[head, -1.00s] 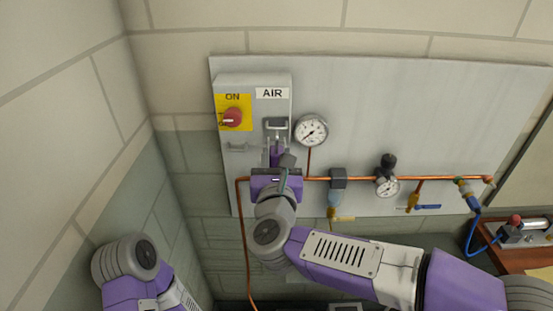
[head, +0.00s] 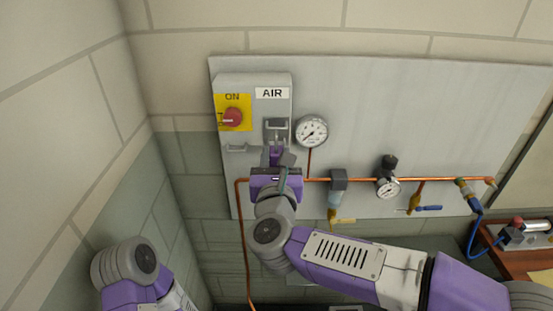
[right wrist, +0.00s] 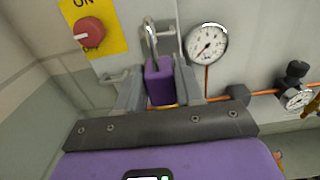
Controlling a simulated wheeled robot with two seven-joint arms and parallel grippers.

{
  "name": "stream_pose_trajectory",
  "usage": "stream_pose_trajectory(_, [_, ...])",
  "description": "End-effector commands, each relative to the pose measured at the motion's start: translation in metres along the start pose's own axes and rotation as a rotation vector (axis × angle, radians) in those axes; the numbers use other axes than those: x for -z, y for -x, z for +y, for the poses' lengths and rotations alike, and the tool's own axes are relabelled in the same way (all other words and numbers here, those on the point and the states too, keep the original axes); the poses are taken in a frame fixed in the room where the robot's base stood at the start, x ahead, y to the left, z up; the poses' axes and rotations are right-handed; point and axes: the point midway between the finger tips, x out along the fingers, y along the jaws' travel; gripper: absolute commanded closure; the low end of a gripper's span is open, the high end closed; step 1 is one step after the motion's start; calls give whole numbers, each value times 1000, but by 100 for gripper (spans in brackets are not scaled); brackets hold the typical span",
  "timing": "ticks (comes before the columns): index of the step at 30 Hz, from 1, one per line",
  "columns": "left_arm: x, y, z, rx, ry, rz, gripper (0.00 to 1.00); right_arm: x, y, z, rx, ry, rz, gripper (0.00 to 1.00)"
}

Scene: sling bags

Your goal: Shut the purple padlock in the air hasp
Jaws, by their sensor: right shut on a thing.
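The purple padlock (head: 275,155) is between the fingers of my right gripper (head: 278,160), below the air hasp (head: 277,127) on the grey box marked AIR. In the right wrist view the padlock body (right wrist: 158,82) stands upright between the two grey fingers of the gripper (right wrist: 160,92), which is shut on it. Its silver shackle (right wrist: 150,38) points up beside the metal hasp (right wrist: 169,40). I cannot tell whether the shackle passes through the hasp or is latched. My left arm shows at the lower left of the head view, but its gripper is out of view.
A red knob (head: 232,117) on a yellow plate sits left of the hasp, beside an ON label. A round gauge (head: 311,131) is to the right. A copper pipe (head: 355,178) with several fittings runs across the grey panel (head: 440,105). The wall corner is at left.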

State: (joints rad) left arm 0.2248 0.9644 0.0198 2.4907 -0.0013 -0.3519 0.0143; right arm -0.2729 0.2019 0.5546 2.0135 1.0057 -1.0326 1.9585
Motion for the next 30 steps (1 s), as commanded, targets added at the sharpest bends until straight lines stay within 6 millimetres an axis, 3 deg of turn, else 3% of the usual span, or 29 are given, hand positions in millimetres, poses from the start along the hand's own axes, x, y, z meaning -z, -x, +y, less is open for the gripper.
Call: stream_pose_trajectory(30, [0,-6,-2,0,0,0,31,0,-31,0,0,-1,-1,95])
